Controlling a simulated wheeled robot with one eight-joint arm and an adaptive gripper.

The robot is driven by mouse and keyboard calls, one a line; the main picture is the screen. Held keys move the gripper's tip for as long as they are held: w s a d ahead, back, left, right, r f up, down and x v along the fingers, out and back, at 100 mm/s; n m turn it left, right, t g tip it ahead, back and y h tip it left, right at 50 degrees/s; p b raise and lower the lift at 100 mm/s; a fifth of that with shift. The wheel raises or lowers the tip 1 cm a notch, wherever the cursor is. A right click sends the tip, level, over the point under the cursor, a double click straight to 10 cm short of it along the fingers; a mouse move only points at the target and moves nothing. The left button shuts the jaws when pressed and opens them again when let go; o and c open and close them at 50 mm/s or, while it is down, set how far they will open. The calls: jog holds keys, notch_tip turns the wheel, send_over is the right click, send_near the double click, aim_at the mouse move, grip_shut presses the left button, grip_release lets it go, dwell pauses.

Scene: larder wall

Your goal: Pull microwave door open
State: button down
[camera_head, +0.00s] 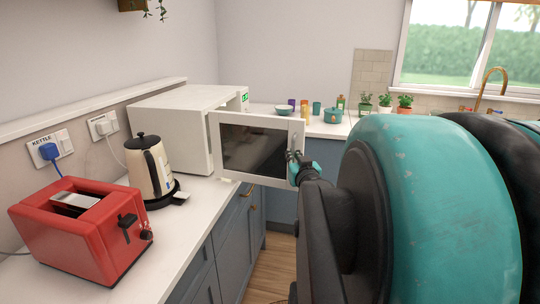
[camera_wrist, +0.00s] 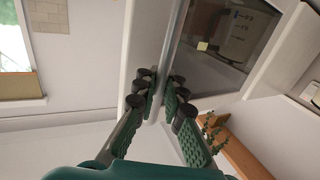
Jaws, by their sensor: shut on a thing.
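The white microwave (camera_head: 172,125) stands on the counter, its front facing right. Its door (camera_head: 232,119), white with a dark window (camera_head: 252,150), stands wide open, swung out over the counter's edge. The door hides most of the microwave's front and its inside. My gripper (camera_head: 298,166) is at the door's free right edge, shut on the grey handle. In the wrist view the handle (camera_wrist: 174,42) runs down between the fingertips of my gripper (camera_wrist: 163,88), with the door's white frame (camera_wrist: 137,35) beside it.
A cream kettle (camera_head: 148,172) and a red toaster (camera_head: 82,232) stand on the counter left of the door. Blue-grey cabinets (camera_head: 232,235) lie below; wooden floor (camera_head: 272,270) shows beneath the door.

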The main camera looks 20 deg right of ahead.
aim_at(292, 121)
jog(key=shift+d, duration=0.15)
jog(key=c, duration=1.9)
grip_release()
jog(key=shift+s, duration=0.1)
jog(key=shift+r, duration=0.1)
jog(key=shift+r, duration=4.9)
